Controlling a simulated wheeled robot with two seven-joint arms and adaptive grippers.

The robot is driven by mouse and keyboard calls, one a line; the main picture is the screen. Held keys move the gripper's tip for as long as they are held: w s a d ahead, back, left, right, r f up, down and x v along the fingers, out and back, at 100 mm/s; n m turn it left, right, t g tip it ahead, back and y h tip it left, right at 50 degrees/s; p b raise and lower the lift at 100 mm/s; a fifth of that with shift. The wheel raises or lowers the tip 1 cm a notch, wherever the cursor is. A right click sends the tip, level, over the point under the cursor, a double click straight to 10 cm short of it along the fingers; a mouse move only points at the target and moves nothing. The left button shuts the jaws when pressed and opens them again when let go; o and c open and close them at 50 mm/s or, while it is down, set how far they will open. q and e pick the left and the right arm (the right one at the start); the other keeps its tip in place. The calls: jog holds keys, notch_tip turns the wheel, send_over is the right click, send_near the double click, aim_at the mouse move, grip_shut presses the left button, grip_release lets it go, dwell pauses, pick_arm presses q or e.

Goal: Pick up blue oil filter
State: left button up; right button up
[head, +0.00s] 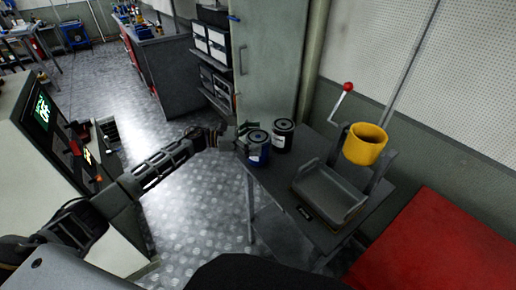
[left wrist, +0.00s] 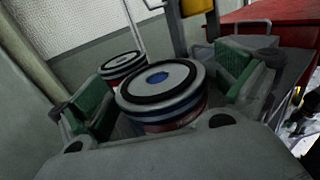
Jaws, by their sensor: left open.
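The blue oil filter (head: 257,147) stands upright at the near left corner of the small grey table. A black filter (head: 283,134) stands just behind it to the right. My left gripper (head: 240,141) reaches in from the left at the blue filter. In the left wrist view, the blue filter (left wrist: 162,92) is between the open, green-padded fingers of my left gripper (left wrist: 165,85), with a gap visible on the left side. The black filter (left wrist: 121,65) shows behind it. My right gripper is in neither view.
A grey tray (head: 328,194) sits on the table (head: 275,184) right of the filters. A yellow cup-shaped part (head: 365,144) and a red-knobbed lever (head: 340,103) rise behind it. A grey cabinet (head: 267,60) stands behind the table, and a red surface (head: 425,245) lies at right.

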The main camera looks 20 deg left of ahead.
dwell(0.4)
pick_arm(q)
jog(key=c, duration=2)
jog(key=shift+r, duration=0.1)
jog(key=shift+c, duration=0.9)
jog(key=shift+r, duration=0.15)
jog(key=shift+r, duration=4.85)
